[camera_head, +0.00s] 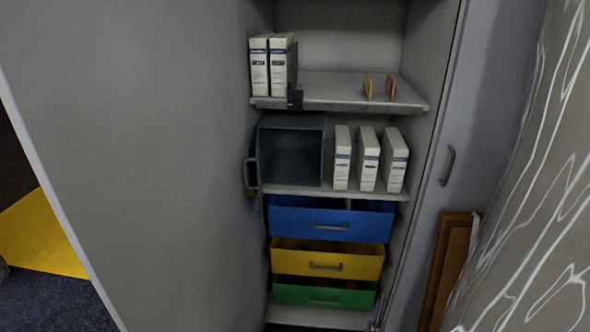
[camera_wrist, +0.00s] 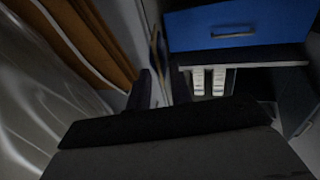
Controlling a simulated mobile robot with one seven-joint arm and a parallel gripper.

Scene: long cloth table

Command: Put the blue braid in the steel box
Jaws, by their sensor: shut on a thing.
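The steel box (camera_head: 292,156) is dark blue-grey and stands open-fronted and empty-looking on the middle shelf, at its left end. Part of what looks like the same box shows at the right of the wrist view (camera_wrist: 296,92). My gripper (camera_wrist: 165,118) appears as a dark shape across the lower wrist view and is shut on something. A narrow dark piece sticks up at its left; I cannot tell whether it is a finger or the held thing. No blue braid stands out in either view. My gripper is not visible in the head view.
White binders (camera_head: 368,160) stand right of the box. Other binders (camera_head: 270,66) stand on the upper shelf. Blue (camera_head: 331,219), yellow (camera_head: 327,261) and green (camera_head: 323,292) drawers are below. A cabinet door (camera_head: 140,130) is at left. The upper shelf's middle is clear.

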